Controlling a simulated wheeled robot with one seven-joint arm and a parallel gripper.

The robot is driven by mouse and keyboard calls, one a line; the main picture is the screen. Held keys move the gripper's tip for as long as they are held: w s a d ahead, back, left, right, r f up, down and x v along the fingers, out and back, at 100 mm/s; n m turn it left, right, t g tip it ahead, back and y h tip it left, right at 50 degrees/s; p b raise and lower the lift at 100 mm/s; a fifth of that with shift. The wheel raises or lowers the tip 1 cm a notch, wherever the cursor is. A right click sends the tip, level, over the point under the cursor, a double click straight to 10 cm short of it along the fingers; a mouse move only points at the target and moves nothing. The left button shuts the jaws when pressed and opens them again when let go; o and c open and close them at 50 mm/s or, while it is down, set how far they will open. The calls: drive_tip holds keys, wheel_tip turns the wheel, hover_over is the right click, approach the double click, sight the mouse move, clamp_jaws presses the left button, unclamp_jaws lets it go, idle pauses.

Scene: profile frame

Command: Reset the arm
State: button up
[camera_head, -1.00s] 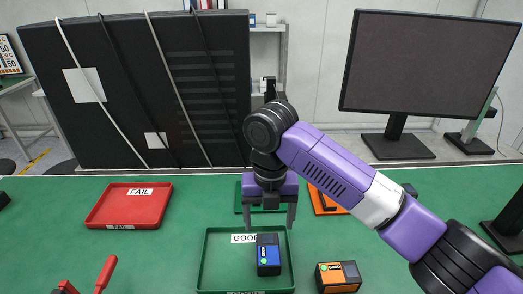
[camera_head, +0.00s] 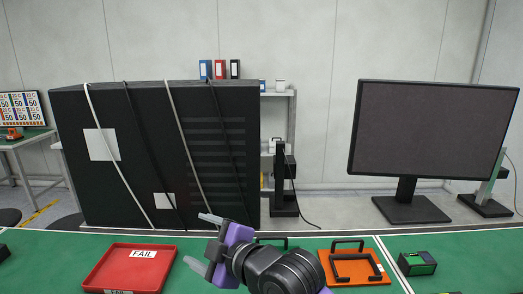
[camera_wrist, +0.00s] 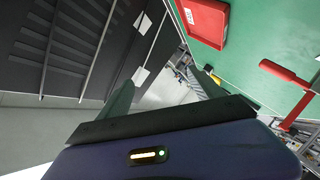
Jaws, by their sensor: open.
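My gripper (camera_head: 200,241) is at the bottom centre of the head view, turned on its side and pointing left. Its two grey fingers are apart with nothing between them. It is to the right of the red FAIL tray (camera_head: 169,260), apart from it in the picture. My purple and black arm folds in at the bottom of the head view. The red tray also shows at the top of the wrist view (camera_wrist: 207,22).
A black cabinet (camera_head: 150,190) with cables stands behind the green table. A monitor (camera_head: 430,130) stands at the right. A red-handled tool (camera_wrist: 284,72) shows in the wrist view.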

drive_tip(key=s+d+f+m+t+h, duration=0.3)
drive_tip(key=s+d+m+t+h, duration=0.15)
drive_tip(key=s+d+m, duration=0.45)
drive_tip(key=s+d+f+m+t+h, duration=0.3)
drive_tip(key=s+d+m+t, duration=0.2)
drive_tip(key=s+d+m, duration=0.45)
drive_tip(key=s+d+f+g+h, duration=0.1)
drive_tip(key=s+d, duration=0.3)
drive_tip(key=s, duration=0.5)
drive_tip(key=s+d+f+g+h, duration=0.1)
drive_tip(key=s+d+f, duration=0.3)
drive_tip(key=s, duration=0.5)
drive_tip(key=s+d+f+m+g+h, duration=0.1)
drive_tip(key=s+d+f+g, duration=0.1)
drive_tip(key=s+d, duration=0.4)
drive_tip(key=s+f, duration=0.1)
drive_tip(key=s, duration=0.2)
drive_tip(key=shift+d+f+g+h, duration=0.15)
drive_tip(key=shift+d+g+h, duration=0.05)
drive_tip(key=shift+g+h, duration=0.15)
